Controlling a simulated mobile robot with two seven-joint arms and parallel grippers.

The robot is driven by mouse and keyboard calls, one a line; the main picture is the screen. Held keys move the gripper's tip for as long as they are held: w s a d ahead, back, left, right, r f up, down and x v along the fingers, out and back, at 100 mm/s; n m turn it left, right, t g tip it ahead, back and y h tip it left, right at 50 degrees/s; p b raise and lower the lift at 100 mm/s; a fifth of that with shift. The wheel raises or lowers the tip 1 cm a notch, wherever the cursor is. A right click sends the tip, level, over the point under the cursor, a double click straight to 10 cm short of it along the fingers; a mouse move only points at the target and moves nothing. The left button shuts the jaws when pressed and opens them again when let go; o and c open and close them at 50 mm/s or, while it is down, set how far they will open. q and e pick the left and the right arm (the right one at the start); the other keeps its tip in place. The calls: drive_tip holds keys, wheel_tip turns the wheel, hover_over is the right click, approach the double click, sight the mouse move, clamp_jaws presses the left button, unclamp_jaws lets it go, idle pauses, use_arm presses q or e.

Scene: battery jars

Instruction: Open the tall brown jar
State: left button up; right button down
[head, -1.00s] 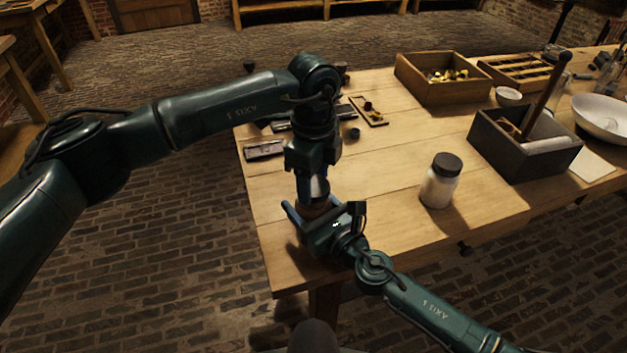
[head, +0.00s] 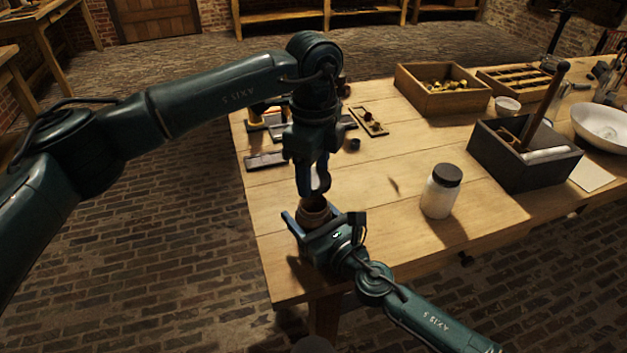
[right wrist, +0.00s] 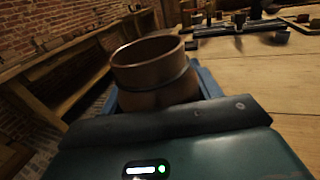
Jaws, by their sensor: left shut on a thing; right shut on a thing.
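The tall brown jar (head: 313,216) stands near the table's front left corner. My right gripper (head: 312,232) is shut around its body from the front. In the right wrist view the jar (right wrist: 155,75) shows a bare, open rim between the jaws, with no lid on it. My left gripper (head: 314,186) points down just above the jar, shut on the jar's dark lid (head: 318,197). The lid is mostly hidden by the fingers and looks raised off the rim. The inside of the jar is too dark to make out.
A white jar with a black lid (head: 441,190) stands to the right on the wooden table (head: 390,238). A dark tote (head: 500,158), a wooden box of brass pieces (head: 420,90) and a white bowl (head: 600,125) lie farther off. Flat metal pieces lie behind my left gripper.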

drive_tip(key=shift+c, duration=1.3)
unclamp_jaws()
